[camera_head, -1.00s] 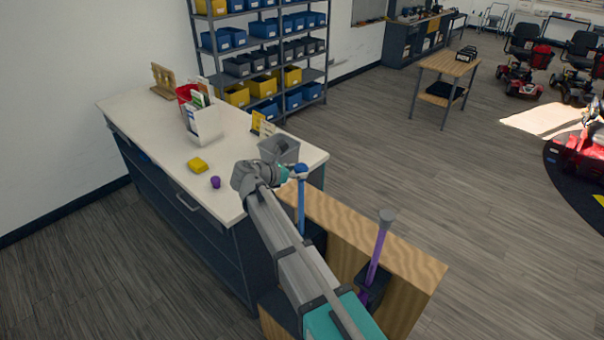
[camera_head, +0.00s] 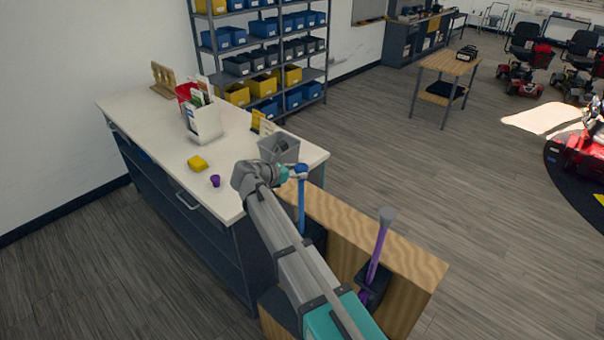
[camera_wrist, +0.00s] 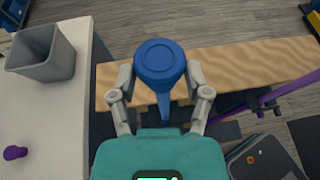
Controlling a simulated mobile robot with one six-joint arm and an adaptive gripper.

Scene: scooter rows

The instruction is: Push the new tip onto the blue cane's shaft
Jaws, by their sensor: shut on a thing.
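The blue cane (camera_head: 301,210) stands upside down and upright in a holder at the wooden stand, its shaft pointing up. A blue tip (camera_wrist: 160,58) with a round flat end sits at the shaft's top, in line with it. My gripper (camera_wrist: 160,88) is shut on the blue tip, one finger on each side. The head view shows my gripper (camera_head: 290,173) at the top of the cane. I cannot tell how far the tip is down over the shaft.
A purple cane (camera_head: 378,248) with a grey tip stands to the right in the same wooden stand (camera_head: 410,262).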

